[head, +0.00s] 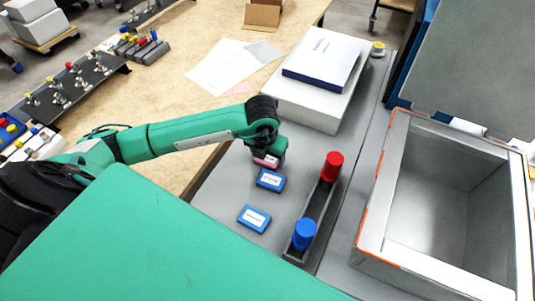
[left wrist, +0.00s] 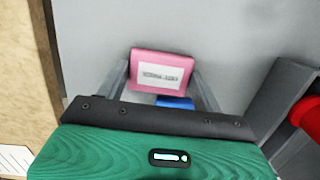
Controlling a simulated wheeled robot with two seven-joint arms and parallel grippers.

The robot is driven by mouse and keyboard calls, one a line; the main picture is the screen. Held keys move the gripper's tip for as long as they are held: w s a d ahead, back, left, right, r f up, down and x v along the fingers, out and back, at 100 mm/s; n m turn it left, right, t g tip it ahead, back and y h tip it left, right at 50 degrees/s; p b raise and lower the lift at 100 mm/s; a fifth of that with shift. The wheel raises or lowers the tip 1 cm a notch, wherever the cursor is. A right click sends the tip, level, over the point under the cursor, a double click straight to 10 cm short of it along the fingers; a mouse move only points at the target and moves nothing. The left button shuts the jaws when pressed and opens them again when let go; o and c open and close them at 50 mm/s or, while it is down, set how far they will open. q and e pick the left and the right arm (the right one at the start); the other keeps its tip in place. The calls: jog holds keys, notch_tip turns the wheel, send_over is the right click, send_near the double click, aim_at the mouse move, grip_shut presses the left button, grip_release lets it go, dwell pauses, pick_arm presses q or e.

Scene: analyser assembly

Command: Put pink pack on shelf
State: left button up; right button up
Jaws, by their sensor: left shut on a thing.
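The pink pack (head: 266,162) has a white label and is in the fingers of my left gripper (head: 268,158), over the grey surface (head: 222,192). In the left wrist view the pink pack (left wrist: 162,62) sits between the two fingers of the left gripper (left wrist: 161,72), label facing the camera. Whether it touches the surface I cannot tell. A blue pack (head: 271,180) lies just in front of it, and its edge (left wrist: 175,102) shows in the left wrist view. My right gripper is not in view. I cannot tell which part is the shelf.
Another blue pack (head: 254,218) lies nearer. A dark narrow rack (head: 317,206) holds a red-capped (head: 332,166) and a blue-capped bottle (head: 304,234). A white box (head: 318,98) with a book (head: 322,58) stands behind. An open-lidded grey box (head: 372,215) stands at right.

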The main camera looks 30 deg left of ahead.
aim_at(268, 157)
pick_arm(q)
jog(key=shift+f, duration=0.15)
jog(key=o, duration=1)
jog(key=shift+c, duration=0.2)
jog(key=shift+r, duration=0.3)
jog(key=r, duration=0.4)
jog(key=shift+s+r+b, duration=0.1)
jog(key=shift+s+b, duration=0.2)
jog(key=shift+b, duration=0.05)
notch_tip(268, 157, up, 8)
jog(key=s, duration=0.1)
jog(key=shift+f+b, duration=0.25)
jog(key=shift+b, duration=0.1)
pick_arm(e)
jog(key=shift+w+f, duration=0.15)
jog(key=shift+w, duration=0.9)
pick_arm(q)
jog(key=shift+s, duration=0.1)
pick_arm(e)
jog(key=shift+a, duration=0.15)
